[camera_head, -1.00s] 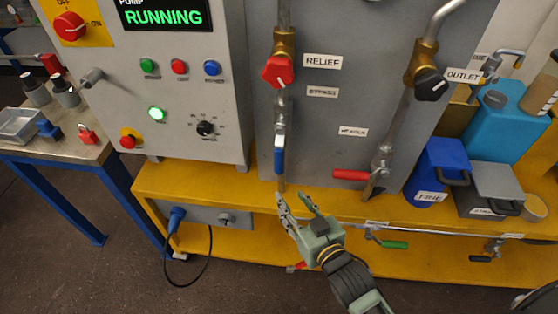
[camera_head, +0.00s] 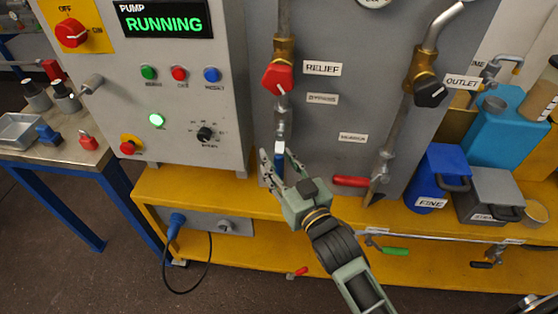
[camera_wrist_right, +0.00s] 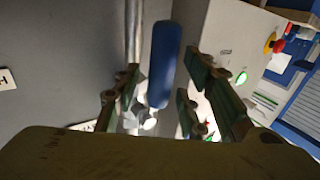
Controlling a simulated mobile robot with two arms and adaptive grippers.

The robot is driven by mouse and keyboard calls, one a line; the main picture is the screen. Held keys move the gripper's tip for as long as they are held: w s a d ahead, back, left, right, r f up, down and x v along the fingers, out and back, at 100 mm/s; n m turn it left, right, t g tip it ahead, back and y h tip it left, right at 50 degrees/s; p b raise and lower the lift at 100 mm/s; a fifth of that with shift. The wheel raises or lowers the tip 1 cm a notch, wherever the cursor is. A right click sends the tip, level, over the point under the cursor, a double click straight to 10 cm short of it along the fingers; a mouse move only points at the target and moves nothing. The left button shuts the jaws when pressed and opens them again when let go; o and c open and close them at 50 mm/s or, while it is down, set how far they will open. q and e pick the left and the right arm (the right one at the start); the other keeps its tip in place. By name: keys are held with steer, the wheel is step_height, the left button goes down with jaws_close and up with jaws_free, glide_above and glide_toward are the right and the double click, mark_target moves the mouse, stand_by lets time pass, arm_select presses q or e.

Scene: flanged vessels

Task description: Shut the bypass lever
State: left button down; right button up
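The bypass lever (camera_head: 279,153) has a blue handle on the vertical pipe below the red relief knob (camera_head: 278,77), under the small label that seems to read bypass (camera_head: 322,99). The handle lies along the pipe. My right gripper (camera_head: 279,164) is at the handle, its fingers to either side and hiding its lower part. In the right wrist view the blue handle (camera_wrist_right: 164,62) stands between the open fingers (camera_wrist_right: 160,90), with gaps visible on both sides. My left gripper is not in view.
A red-handled lever (camera_head: 351,181) sits on the pipe to the right, below the black outlet knob (camera_head: 431,92). The pump panel (camera_head: 180,90) reads RUNNING at the left. The yellow bench ledge (camera_head: 180,190) runs below. Blue and grey containers stand at right.

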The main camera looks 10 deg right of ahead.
jaws_close()
stand_by(0.4)
steer(key=shift+w, duration=0.1)
